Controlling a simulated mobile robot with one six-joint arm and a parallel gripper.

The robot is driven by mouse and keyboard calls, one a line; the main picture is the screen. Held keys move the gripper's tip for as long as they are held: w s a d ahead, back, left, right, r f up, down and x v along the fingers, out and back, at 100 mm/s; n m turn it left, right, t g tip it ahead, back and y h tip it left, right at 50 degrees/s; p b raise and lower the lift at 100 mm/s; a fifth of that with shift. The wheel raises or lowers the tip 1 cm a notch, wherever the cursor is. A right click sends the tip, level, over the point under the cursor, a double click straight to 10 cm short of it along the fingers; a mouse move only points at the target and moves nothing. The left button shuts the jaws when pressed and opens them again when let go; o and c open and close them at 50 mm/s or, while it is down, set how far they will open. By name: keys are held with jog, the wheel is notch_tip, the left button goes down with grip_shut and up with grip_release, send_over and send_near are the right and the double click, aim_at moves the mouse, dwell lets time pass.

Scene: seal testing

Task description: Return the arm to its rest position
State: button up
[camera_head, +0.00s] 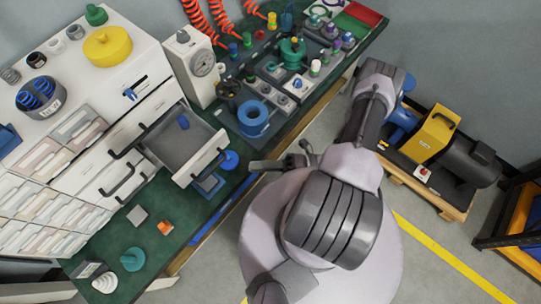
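My arm (335,215), pale with dark bands, rises over the floor in front of the bench and blocks part of the view. What appears to be my gripper (283,163) is dark and small. It points left at the bench's front edge, to the right of the open drawer. I see nothing clearly held in it, but its fingers are too small and overlapped to tell whether they are open or shut.
The open drawer (182,148) juts from the white cabinet (72,110) over the green bench (180,208), with a small blue part (183,121) inside. A gauge tester (200,66) and a blue ring (253,117) stand nearby. A yellow machine (434,132) sits on a pallet at right.

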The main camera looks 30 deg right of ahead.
jog(key=v, duration=0.3)
jog(key=shift+s+d, duration=0.2)
jog(key=shift+d, duration=0.1)
jog(key=w+r+n+g+h, duration=0.3)
jog(key=r+n+g, duration=0.2)
jog(key=r+n, duration=0.4)
jog(key=w+r+n+g+h, duration=0.2)
jog(key=r+n+g+h, duration=0.1)
jog(key=r+n+g, duration=0.4)
jog(key=s+a+r+n+t+h, duration=0.2)
jog(key=a+r+n+t+h, duration=0.2)
jog(key=r+n, duration=0.6)
jog(key=s+a+r+n+t+h, duration=0.3)
jog(key=a+r+n+t+h, duration=0.1)
jog(key=r+n, duration=0.6)
notch_tip(320, 180, up, 2)
jog(key=shift+a+r+t+h, duration=0.15)
jog(key=shift+a+t+h, duration=0.2)
jog(key=shift+h, duration=0.35)
